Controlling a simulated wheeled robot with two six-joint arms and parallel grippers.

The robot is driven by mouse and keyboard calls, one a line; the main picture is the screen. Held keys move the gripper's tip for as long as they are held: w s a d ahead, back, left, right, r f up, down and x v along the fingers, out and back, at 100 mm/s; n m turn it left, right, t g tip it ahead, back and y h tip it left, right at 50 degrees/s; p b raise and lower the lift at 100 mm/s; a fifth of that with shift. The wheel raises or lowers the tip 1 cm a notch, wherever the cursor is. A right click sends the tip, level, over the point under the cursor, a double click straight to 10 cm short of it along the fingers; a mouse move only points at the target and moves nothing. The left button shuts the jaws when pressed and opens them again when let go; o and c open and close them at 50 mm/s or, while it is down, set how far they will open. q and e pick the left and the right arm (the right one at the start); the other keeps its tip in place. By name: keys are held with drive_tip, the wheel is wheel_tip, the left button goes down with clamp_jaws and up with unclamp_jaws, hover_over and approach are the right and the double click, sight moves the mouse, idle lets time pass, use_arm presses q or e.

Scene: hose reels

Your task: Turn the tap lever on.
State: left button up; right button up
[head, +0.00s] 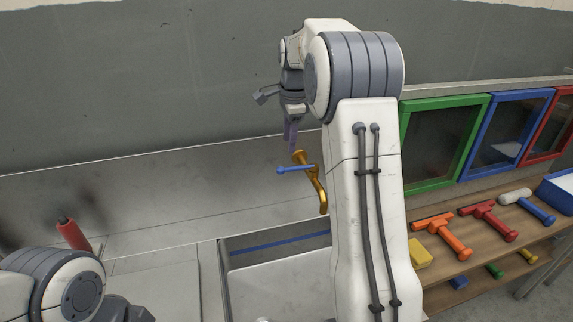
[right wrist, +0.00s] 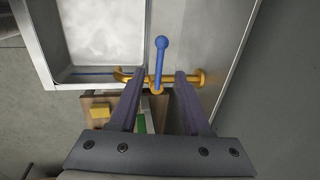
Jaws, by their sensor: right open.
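The tap (head: 320,194) is brass and stands over the sink; my right arm partly covers it in the head view. Its blue lever (head: 293,170) points left there, with a round knob at the end. My right gripper (head: 291,140) is just above the lever, fingers pointing down. In the right wrist view, the open fingers (right wrist: 158,78) lie either side of the tap's middle, and the blue lever (right wrist: 160,58) extends upward from between the tips. Touching cannot be told. My left arm shows at the lower left of the head view, but its gripper is not visible.
The sink (head: 224,265) is below the tap. A red-handled object (head: 73,235) stands on the left counter. To the right, a wooden shelf (head: 440,222) holds several coloured tools below green, blue and red framed panels. A grey wall is behind.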

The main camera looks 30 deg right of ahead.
sight(288, 168)
drive_tip(key=f, duration=0.3)
drive_tip(key=w+f+p, duration=0.1)
drive_tip(key=f, duration=0.2)
drive_tip(key=w+f+p, duration=0.1)
drive_tip(key=f, duration=0.3)
drive_tip(key=shift+d, duration=0.3)
clamp_jaws()
idle(1.0)
